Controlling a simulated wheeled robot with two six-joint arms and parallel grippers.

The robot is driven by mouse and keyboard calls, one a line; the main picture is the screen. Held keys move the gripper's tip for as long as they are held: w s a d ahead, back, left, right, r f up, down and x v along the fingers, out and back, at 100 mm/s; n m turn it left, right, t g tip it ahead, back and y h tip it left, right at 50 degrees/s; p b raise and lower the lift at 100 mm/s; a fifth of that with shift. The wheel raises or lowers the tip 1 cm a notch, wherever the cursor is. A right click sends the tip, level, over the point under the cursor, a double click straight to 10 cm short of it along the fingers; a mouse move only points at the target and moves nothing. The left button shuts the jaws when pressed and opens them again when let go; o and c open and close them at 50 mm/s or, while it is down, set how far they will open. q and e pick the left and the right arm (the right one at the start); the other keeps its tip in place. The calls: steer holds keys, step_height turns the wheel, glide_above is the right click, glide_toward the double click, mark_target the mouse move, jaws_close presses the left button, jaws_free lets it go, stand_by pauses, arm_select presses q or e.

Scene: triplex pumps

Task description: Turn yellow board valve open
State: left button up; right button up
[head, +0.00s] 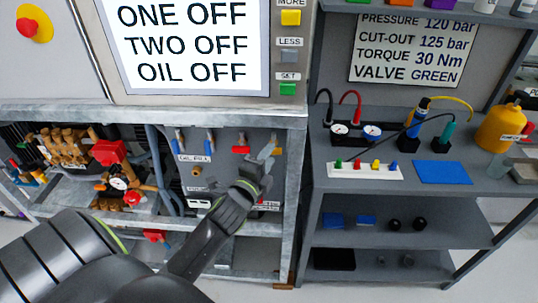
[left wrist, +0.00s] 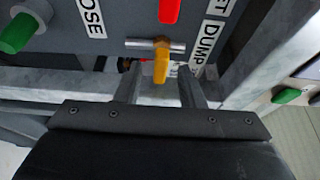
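The yellow board valve handle (left wrist: 161,66) shows in the left wrist view, on a short silver pipe (left wrist: 140,44) fixed to the grey panel, near a "DUMP" label. It points toward my gripper. My left gripper (left wrist: 157,84) has its two fingers apart, one on each side of the handle's end, with visible gaps. In the head view my left gripper (head: 267,156) is at the right part of the panel under the big screen, and it largely hides the yellow valve. My right gripper is not in view.
A red handle (left wrist: 169,9) is just above the yellow one, and a green handle (left wrist: 18,33) is at the left. In the head view a frame post (head: 296,180) stands right beside my gripper. A grey shelf with gauges (head: 372,132) and a yellow bottle (head: 499,127) is at right.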

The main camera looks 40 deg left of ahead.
arm_select(q)
steer(key=shift+w+a, duration=0.1)
steer(key=shift+w, duration=0.4)
jaws_close()
